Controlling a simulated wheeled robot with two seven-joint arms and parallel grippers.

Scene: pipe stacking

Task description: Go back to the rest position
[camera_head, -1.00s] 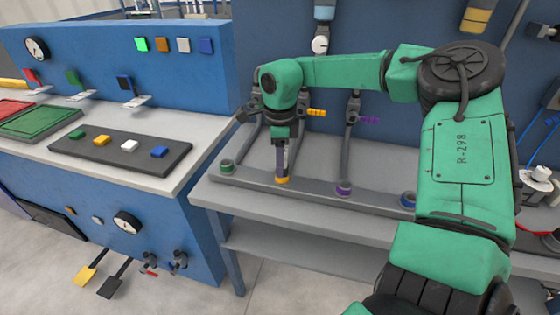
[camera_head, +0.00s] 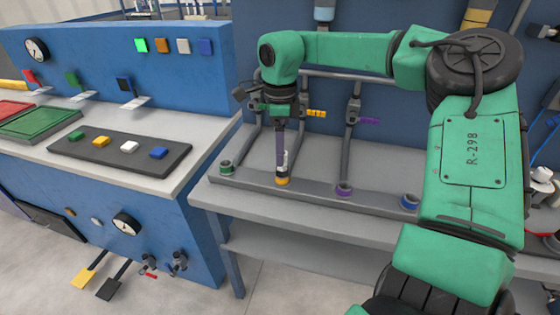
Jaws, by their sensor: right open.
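My right gripper (camera_head: 279,112) hangs pointing down over the grey bench, just above the top of an upright pipe. The pipe (camera_head: 281,153) is dark with a pale part low down and stands in the yellow-ringed socket (camera_head: 282,181) of the rail. My right arm reaches in from the right side of the view. The gripper is open; its fingertips are small and partly hard to make out. My left gripper is out of view.
The rail (camera_head: 315,192) also has green (camera_head: 226,167), purple (camera_head: 344,189) and blue (camera_head: 409,202) ringed sockets. Behind stand grey posts with yellow (camera_head: 316,113) and purple (camera_head: 370,121) handles. At left is a blue console with a dark button tray (camera_head: 120,152).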

